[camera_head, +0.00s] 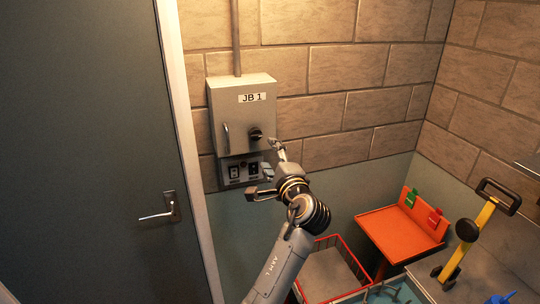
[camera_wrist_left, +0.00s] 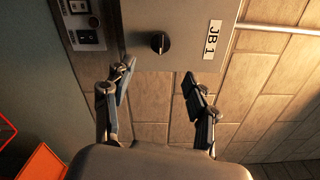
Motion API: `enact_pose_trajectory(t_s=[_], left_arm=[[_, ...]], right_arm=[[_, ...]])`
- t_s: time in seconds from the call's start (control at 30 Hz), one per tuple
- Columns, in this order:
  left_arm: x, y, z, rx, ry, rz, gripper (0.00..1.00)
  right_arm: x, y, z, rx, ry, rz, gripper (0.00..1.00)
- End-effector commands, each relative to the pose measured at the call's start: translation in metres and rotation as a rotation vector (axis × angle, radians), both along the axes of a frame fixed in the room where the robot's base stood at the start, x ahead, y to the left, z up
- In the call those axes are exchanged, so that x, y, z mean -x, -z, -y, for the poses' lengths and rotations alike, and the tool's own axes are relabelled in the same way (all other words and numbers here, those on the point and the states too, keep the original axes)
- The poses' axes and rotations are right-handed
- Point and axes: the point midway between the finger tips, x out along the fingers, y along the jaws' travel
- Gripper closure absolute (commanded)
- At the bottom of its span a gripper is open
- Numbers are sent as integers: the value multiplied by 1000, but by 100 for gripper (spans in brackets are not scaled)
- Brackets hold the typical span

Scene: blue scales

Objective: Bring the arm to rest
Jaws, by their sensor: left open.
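My left gripper (camera_head: 266,168) is open and empty in front of the grey junction box labelled JB 1 (camera_head: 232,103). In the left wrist view its two fingers (camera_wrist_left: 158,92) are spread apart, with the box (camera_wrist_left: 185,22) ahead of them. The box's black rotary knob (camera_head: 255,135) sits just above the gripper in the head view; in the left wrist view the knob (camera_wrist_left: 160,42) lies ahead of the gap between the fingers, apart from them. My right gripper is not in view.
A switch panel (camera_head: 245,171) is mounted under the box. A dark door (camera_head: 95,130) with a lever handle (camera_head: 160,214) is at left.

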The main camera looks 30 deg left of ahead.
Motion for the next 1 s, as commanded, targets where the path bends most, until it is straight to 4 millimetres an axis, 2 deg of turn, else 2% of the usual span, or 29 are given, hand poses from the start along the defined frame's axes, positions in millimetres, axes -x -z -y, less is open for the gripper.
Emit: enact_pose_trajectory(t_s=[0.33,0.37,0.47,0.57,0.73,0.87,0.9,0.97,1.0], left_arm=[[-2,4,1,1,5,-4,43],[-3,9,1,5,11,-8,43],[-11,43,8,31,50,-37,43],[-23,104,19,87,117,-86,43],[-27,234,45,245,231,-183,43],[-11,331,62,386,284,-253,43],[-3,361,67,433,293,-275,43],[11,405,75,505,303,-306,43],[22,433,79,555,305,-326,43]], right_arm=[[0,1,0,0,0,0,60],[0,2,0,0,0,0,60],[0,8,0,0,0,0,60],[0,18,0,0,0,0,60],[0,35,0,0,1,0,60],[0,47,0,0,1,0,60],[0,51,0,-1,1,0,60],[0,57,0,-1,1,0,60],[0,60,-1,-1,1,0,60]])
